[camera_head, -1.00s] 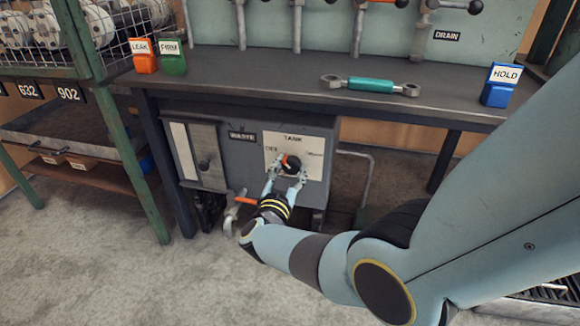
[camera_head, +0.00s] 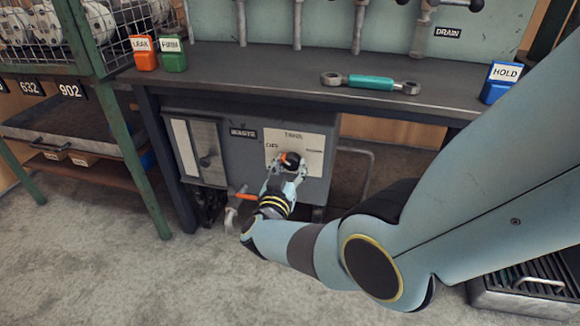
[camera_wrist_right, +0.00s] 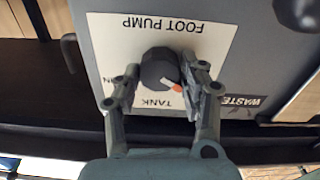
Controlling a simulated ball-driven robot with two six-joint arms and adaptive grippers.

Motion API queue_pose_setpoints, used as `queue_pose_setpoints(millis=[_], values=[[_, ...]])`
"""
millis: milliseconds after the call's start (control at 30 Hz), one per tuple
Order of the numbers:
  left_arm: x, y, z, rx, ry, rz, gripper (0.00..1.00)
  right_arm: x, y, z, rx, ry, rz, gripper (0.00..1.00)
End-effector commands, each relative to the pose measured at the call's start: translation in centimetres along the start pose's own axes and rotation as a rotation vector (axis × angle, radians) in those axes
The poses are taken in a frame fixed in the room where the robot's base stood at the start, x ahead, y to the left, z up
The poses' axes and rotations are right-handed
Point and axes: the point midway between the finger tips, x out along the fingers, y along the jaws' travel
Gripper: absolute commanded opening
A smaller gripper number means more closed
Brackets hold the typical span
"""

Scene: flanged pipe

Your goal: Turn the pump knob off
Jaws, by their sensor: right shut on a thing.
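The pump knob (camera_head: 291,158) is black with an orange pointer mark. It sits on a white label plate on the front of a grey unit under the bench. In the right wrist view the knob (camera_wrist_right: 158,67) stands between my two fingers, and its orange mark lies towards the lower right, near the word TANK and the right-hand finger. My right gripper (camera_head: 288,169) is at the knob and shut on it; it also shows in the right wrist view (camera_wrist_right: 165,76). The fingers partly hide the plate's lower lettering in the head view. My left gripper is not in view.
A WASTE label (camera_head: 243,133) and an orange-handled valve (camera_head: 236,196) are on the unit's left side. The dark bench top (camera_head: 270,72) is above, with a teal turnbuckle (camera_head: 371,83) and a blue HOLD block (camera_head: 500,83). A green-framed rack stands at left.

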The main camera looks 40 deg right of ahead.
Motion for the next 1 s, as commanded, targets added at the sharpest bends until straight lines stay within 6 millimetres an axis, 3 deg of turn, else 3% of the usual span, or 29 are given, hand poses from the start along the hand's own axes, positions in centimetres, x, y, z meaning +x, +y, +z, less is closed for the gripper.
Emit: queue_pose_setpoints(millis=[33,67,233,567,1000], values=[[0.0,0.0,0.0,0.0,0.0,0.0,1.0,-0.1,0.0,0.2,-0.003,-0.003,-0.001,0.1],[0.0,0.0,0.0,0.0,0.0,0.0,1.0,-0.1,0.0,0.2,-0.003,-0.003,-0.001,0.43],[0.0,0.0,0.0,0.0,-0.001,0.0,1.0,-0.1,0.0,0.1,-0.002,-0.002,-0.001,0.65],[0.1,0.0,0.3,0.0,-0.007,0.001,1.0,-0.6,0.0,0.1,-0.001,-0.002,-0.001,0.65],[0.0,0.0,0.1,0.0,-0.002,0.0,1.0,-7.1,0.0,0.1,-0.001,-0.003,-0.002,0.65]])
